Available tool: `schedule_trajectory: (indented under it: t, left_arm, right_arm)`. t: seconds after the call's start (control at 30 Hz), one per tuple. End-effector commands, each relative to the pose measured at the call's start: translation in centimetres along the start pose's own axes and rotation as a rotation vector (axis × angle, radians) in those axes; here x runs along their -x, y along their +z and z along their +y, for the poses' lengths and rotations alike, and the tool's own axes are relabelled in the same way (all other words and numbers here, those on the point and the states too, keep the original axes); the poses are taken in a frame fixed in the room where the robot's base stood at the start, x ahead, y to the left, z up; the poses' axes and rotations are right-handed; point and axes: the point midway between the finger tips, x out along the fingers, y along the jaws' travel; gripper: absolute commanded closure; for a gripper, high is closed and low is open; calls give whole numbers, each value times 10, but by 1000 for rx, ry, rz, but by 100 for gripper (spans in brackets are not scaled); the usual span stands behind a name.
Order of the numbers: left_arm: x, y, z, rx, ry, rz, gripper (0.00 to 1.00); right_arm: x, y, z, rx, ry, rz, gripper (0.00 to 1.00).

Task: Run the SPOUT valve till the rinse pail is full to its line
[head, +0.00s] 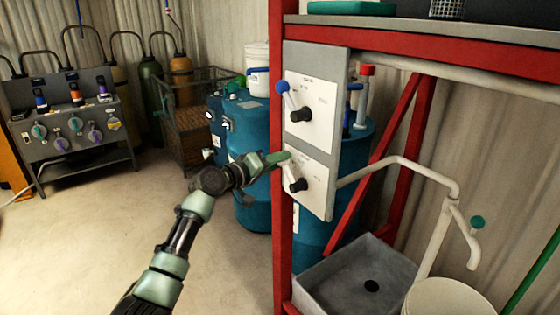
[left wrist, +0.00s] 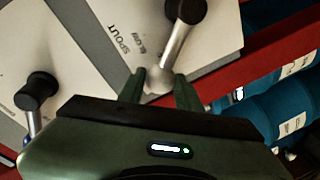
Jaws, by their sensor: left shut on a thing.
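The SPOUT valve (head: 298,185) is on the lower white plate of a grey panel, with a black hub and a metal lever. In the left wrist view its hub (left wrist: 186,10) is at the top, beside the SPOUT label, and its lever knob (left wrist: 157,80) sits between my fingertips. My left gripper (head: 279,158) is shut on this lever end; it also shows in the left wrist view (left wrist: 158,85). A pale pail (head: 440,282) stands at the bottom right, cut off by the frame. Its fill line and level cannot be made out. My right gripper is not in view.
A second valve (head: 284,88) with a blue knob is just above. A bent spout pipe (head: 443,235) with a green handle (head: 478,222) stands over the pail side; no stream is visible. A grey basin (head: 325,275) lies below. Red posts (head: 281,250) frame the panel.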

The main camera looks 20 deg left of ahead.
Motion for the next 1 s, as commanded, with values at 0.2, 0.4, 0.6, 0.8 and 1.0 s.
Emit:
schedule_trajectory:
  t: [0.2,0.4,0.6,0.8,1.0]
  left_arm:
    - [-1,1,-4,29,-6,-9,100]
    - [-1,2,-5,32,-6,-10,100]
    - [-1,2,-5,32,-6,-10,49]
    - [-1,0,-4,30,-4,-8,45]
    - [3,0,-4,28,-4,-6,45]
  right_arm:
    - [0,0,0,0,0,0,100]
    - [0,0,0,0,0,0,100]
    - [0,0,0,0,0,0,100]
    - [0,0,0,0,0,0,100]
    - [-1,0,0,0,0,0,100]
